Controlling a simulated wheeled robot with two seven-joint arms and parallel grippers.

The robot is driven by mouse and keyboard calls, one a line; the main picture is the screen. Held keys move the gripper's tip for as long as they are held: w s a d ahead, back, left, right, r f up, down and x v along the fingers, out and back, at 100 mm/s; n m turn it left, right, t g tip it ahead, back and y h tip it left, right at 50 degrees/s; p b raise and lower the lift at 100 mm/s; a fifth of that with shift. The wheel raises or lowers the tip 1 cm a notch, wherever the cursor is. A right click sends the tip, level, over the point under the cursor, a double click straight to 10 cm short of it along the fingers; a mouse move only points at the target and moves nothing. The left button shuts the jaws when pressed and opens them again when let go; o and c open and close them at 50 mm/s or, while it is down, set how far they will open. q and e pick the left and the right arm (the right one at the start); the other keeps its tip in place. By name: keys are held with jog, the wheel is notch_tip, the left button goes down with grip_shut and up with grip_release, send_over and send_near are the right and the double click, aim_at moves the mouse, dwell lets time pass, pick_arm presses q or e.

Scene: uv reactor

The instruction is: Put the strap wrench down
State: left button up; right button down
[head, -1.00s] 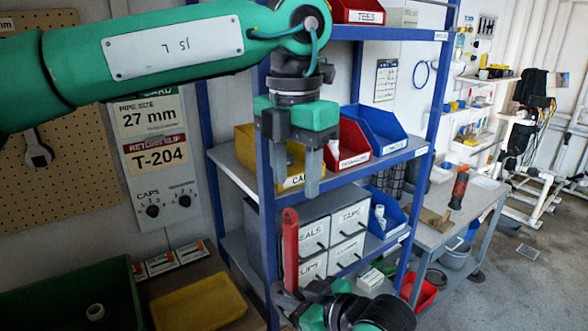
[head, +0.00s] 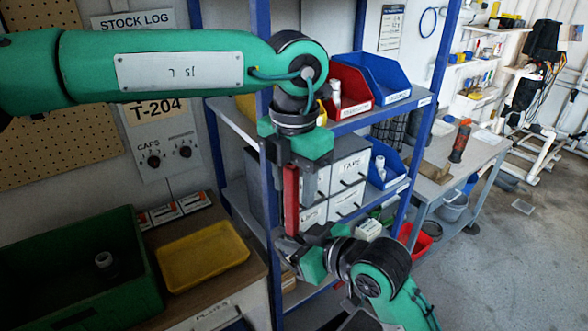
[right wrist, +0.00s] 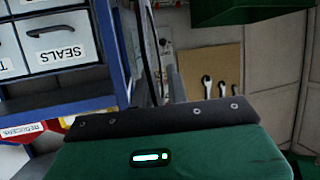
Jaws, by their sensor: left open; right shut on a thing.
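The strap wrench shows as an upright red handle (head: 291,200) in the head view, in front of the blue-posted shelf. My right gripper (head: 287,240), at the lower middle of the head view, is shut on it near its lower end. My left gripper (head: 294,183) is open and points down from above. Its fingers appear on either side of the upper red handle; whether they touch it is not clear. In the right wrist view a thin dark loop, perhaps the strap (right wrist: 150,50), rises beyond the green gripper body. The red handle is not visible there.
A green bin (head: 135,265) with a white fitting and an empty yellow tray (head: 203,262) sit on the bench at the left. The shelf (head: 233,122) with bins and labelled drawers (head: 348,165) stands close behind both grippers. A grey worktable (head: 470,165) stands at the right.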

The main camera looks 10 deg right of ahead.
pick_arm(q)
grip_shut()
pick_arm(e)
jog(key=c, duration=1.3)
grip_release()
